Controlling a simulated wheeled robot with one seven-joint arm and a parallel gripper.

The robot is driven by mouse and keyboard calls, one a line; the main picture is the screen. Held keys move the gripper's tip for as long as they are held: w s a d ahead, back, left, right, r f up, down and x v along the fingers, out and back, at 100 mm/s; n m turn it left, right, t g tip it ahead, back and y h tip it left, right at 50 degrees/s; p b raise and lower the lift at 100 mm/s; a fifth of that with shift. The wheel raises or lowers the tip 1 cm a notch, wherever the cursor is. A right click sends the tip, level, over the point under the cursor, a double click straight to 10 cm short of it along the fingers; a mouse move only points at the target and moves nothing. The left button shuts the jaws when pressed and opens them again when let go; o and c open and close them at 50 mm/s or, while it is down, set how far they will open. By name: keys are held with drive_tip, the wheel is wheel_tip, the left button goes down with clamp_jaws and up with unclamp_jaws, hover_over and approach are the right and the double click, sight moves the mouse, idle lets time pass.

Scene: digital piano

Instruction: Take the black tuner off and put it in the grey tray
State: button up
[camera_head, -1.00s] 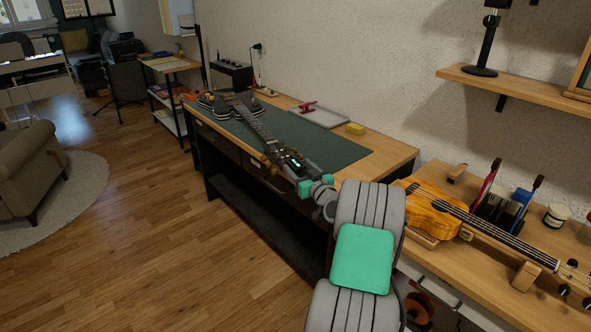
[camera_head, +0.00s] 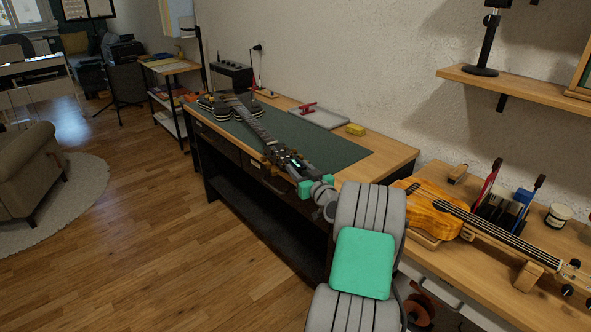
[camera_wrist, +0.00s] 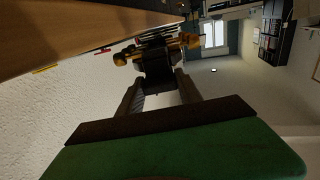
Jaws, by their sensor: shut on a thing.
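The black tuner (camera_wrist: 158,68) sits between my two fingers in the wrist view, at the guitar's headstock with its gold tuning pegs (camera_wrist: 121,59). My gripper (camera_wrist: 160,84) is shut on it. In the head view, my gripper (camera_head: 292,167) reaches over the front edge of the bench to the headstock (camera_head: 272,152). A small lit display shows there. Whether the tuner is still clamped to the headstock, I cannot tell. The guitar (camera_head: 236,106) lies on the green mat, neck toward me. The grey tray (camera_head: 325,119) lies at the back of the bench.
A red object (camera_head: 308,106) is at the tray's left end. A yellow block (camera_head: 355,129) lies right of the tray. The green mat (camera_head: 335,153) is bare between guitar and tray. A ukulele (camera_head: 436,211) rests on the right-hand bench beside my arm.

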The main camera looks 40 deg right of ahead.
sight(301, 170)
clamp_jaws()
drive_tip(key=shift+b+v, duration=1.1)
drive_tip(key=shift+v, duration=0.85)
drive_tip(key=shift+s+a+b, duration=0.1)
drive_tip(key=shift+s+b, duration=0.2)
drive_tip(key=shift+s, duration=0.15)
drive_tip(key=b+v, duration=0.1)
drive_tip(key=v, duration=0.3)
drive_tip(key=shift+b, duration=0.4)
